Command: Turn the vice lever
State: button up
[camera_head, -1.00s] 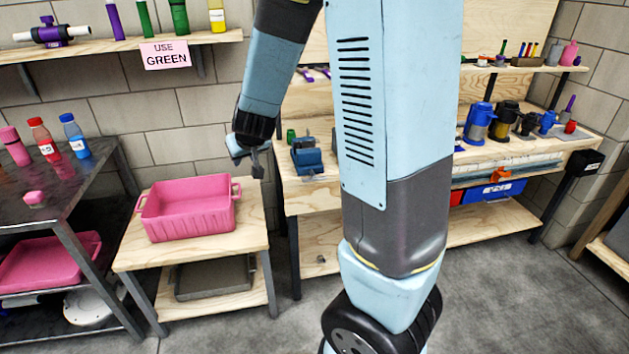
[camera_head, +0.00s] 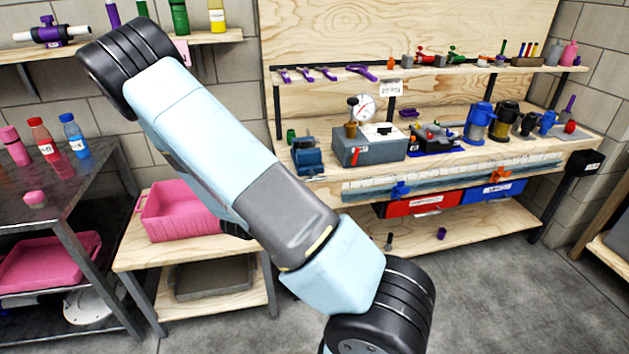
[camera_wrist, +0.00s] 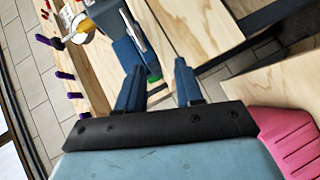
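The blue vice (camera_head: 308,158) sits at the left end of the wooden workbench (camera_head: 330,187). In the wrist view, the vice (camera_wrist: 127,52) shows beyond the left finger, which overlaps part of it. In the head view my arm hides the gripper.
A grey box with a dial gauge (camera_head: 368,147) stands right of the vice. A green-topped object (camera_head: 291,136) is just behind it. A pink bin (camera_head: 178,212) rests on a low wooden table left of the bench, partly behind my arm. Purple wrenches (camera_head: 325,73) hang above.

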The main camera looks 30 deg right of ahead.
aim_at(315, 178)
jog(key=w+d+h, duration=0.1)
jog(key=d, duration=0.3)
jog(key=w+d+n+h, duration=0.1)
jog(key=w+d, duration=0.1)
jog(key=d, duration=0.3)
jog(key=w+d+n+h, duration=0.1)
jog(key=d, duration=0.3)
jog(key=shift+w+d+f+t, duration=0.2)
jog(key=shift+w+d+t, duration=0.1)
jog(key=shift+t, duration=0.1)
grip_shut()
